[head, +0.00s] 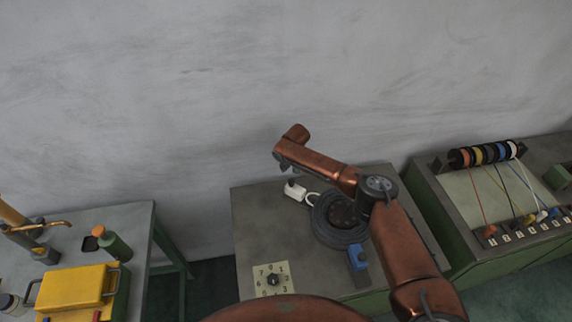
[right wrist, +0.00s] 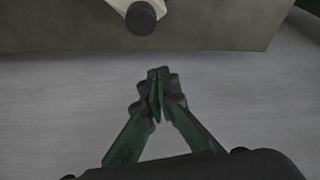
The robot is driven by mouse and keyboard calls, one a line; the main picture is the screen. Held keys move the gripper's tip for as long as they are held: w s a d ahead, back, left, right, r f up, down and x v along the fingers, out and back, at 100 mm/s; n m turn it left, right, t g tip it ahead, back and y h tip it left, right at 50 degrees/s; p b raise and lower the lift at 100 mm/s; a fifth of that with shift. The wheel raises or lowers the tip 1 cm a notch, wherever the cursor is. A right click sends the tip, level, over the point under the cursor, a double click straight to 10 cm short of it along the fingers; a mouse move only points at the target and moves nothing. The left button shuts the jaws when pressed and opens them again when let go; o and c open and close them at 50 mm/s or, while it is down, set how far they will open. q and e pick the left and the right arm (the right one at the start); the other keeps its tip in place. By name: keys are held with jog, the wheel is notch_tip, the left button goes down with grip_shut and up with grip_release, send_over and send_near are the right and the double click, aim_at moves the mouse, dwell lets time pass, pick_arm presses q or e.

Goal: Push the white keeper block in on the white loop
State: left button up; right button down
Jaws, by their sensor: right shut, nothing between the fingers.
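The white keeper block (head: 295,191) lies on the back left of the middle bench top, with a dark round knob on its wall-facing end. The white loop (head: 312,198) shows at its right, beside the dark round coil; I cannot tell how far the block sits in on it. In the right wrist view the block (right wrist: 118,5) shows only in part at the top edge, with the knob (right wrist: 141,18) in front. My right gripper (right wrist: 157,82) is shut and empty, apart from the knob, pointing towards the bench's edge. My left gripper is not in view.
My right arm crosses above the coil. A wall stands behind. Coloured spools (head: 483,154) are on the right bench, a yellow case (head: 75,287) on the left.

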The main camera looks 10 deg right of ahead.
aim_at(295, 189)
jog(key=s+p, duration=0.1)
jog(key=s, duration=0.1)
jog(key=s+d+f+p, duration=0.1)
jog(key=shift+s+p, duration=0.1)
jog(key=shift+p, duration=0.2)
jog(key=shift+s+d+f, duration=0.1)
jog(key=shift+s+f, duration=0.05)
dwell(0.3)
